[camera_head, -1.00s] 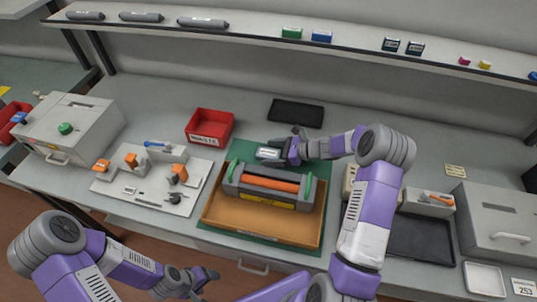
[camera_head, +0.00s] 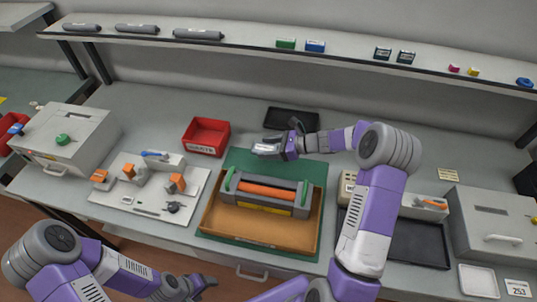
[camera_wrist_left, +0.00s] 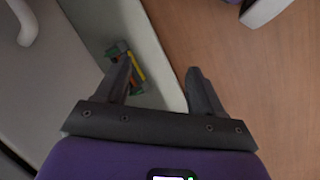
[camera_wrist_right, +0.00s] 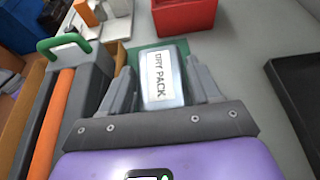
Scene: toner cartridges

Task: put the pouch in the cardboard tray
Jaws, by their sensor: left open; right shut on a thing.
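The pouch (camera_wrist_right: 161,77) is a small pale packet labelled "DRY PACK". My right gripper (camera_wrist_right: 163,90) is shut on it, and the pouch sticks out between the fingers. In the head view the right gripper (camera_head: 272,146) holds the pouch (camera_head: 265,149) above the back of the green mat, behind the cardboard tray. The cardboard tray (camera_head: 243,239) is brown and shallow, with a grey toner cartridge with an orange roller (camera_head: 268,190) in its back part. My left gripper (camera_head: 205,281) is open and empty in front of the bench, and its fingers show in the left wrist view (camera_wrist_left: 160,80).
A red bin (camera_head: 206,137) stands left of the right gripper. A black tray (camera_head: 291,118) lies behind it. A white board with small tools (camera_head: 150,195) is at the left. A black tray (camera_head: 420,245) lies to the right of the mat. The cardboard tray's front part is bare.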

